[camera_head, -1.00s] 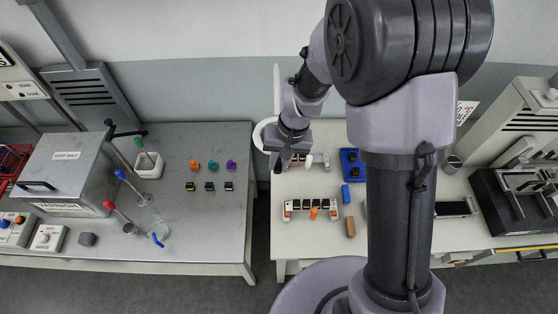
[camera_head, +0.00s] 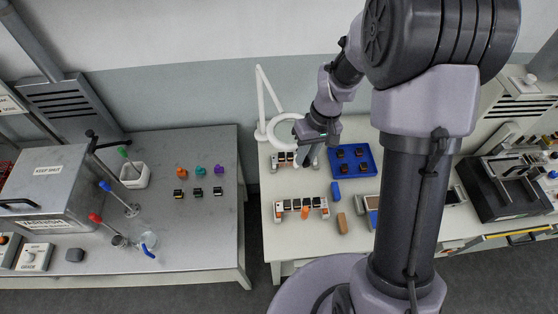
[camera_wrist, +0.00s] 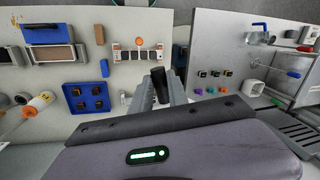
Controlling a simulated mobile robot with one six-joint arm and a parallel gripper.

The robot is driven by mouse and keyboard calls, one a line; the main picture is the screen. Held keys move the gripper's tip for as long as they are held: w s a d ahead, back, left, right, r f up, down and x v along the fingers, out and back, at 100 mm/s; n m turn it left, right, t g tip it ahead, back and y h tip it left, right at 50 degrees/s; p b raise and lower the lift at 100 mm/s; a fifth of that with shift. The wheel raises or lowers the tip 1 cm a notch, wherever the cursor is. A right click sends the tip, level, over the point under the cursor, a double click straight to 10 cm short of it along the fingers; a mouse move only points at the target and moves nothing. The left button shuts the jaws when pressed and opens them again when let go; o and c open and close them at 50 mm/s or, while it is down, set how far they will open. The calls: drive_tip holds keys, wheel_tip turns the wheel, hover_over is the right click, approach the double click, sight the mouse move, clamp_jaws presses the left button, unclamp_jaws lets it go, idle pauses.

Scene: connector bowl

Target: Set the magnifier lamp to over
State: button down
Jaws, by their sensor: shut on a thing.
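The magnifier lamp (camera_head: 268,130) is a white ring on a thin white folding arm at the back left of the right-hand table in the head view. Its ring appears above the table, close behind a small connector strip (camera_head: 284,157) in the picture. My gripper (camera_head: 309,146) is at the ring's right side, partly covering it. In the wrist view my gripper (camera_wrist: 161,92) is shut on a black handle (camera_wrist: 157,78), which appears to be the lamp's. The ring itself does not show clearly there.
A blue tray (camera_head: 369,171) with dark connectors lies right of my gripper. A second connector strip (camera_head: 290,210), a blue block (camera_head: 336,192) and a brown block (camera_head: 341,223) lie in front. A grey table (camera_head: 215,225) stands left across a gap.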

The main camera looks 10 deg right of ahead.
drive_tip(key=w+d+n+p, duration=0.2)
drive_tip(key=w+d+n, duration=0.1)
drive_tip(key=d, duration=0.8)
drive_tip(key=shift+w+d+r+g, duration=0.15)
drive_tip(key=shift+w+d+g, duration=0.2)
drive_tip(key=shift+w, duration=0.5)
drive_tip(key=shift+d, duration=0.1)
drive_tip(key=c, duration=1.3)
unclamp_jaws()
drive_tip(key=shift+w+d, duration=0.1)
drive_tip(key=shift+c, duration=0.2)
drive_tip(key=shift+o, duration=0.2)
drive_tip(key=shift+w+d, duration=0.1)
drive_tip(key=shift+d, duration=0.1)
drive_tip(key=v, duration=1.7)
drive_tip(key=shift+a+r, duration=0.2)
drive_tip(key=shift+a, duration=0.15)
